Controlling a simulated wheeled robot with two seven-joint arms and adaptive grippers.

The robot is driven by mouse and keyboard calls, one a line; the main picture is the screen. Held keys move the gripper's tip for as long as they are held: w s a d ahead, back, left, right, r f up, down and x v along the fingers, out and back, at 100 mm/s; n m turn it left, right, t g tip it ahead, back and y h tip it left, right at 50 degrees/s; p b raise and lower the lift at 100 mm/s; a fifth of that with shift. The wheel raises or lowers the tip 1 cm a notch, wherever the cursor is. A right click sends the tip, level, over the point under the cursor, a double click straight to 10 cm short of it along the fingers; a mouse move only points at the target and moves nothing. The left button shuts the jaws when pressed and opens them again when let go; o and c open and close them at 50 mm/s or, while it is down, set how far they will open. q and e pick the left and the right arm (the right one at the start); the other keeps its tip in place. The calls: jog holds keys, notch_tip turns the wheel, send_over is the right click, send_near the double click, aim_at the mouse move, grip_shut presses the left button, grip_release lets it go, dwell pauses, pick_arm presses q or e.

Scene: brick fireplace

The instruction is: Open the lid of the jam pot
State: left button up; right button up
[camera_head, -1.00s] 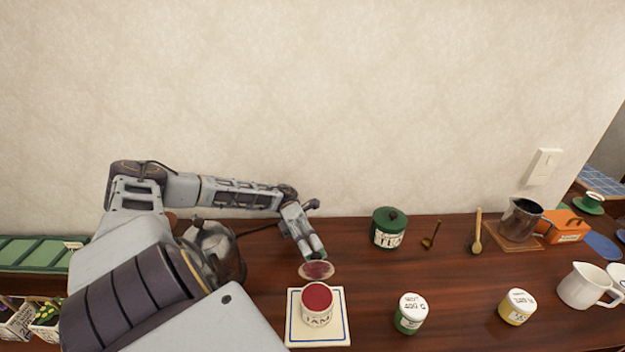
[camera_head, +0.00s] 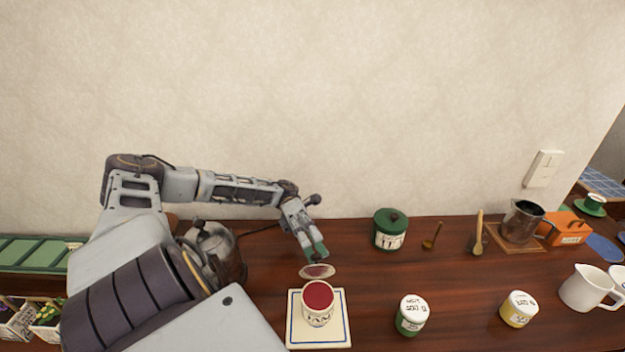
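The jam pot (camera_head: 318,318) is a white pot with a JAM label and a round red top face. It stands upright on a cream square tile with a blue border (camera_head: 341,338). A pale oval disc with a thin rim, which looks like the lid (camera_head: 318,271), shows just behind the pot's top edge, tilted and seen at a slant. I cannot tell whether it joins the pot. My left gripper (camera_head: 318,255) points down at the lid's far side, its fingertips close to it. Finger gap and contact are too small to tell. My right gripper is not in view.
A green TEA pot (camera_head: 389,231) stands right of my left gripper. Green (camera_head: 411,317) and yellow (camera_head: 519,310) lidded pots stand to the right at the front. A metal kettle (camera_head: 222,250) is close to my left arm. Clear wood lies between the TEA pot and the front pots.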

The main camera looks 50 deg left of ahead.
pick_arm(q)
notch_tip(320, 180, up, 8)
dwell(0.5)
jog(key=shift+c, duration=0.5)
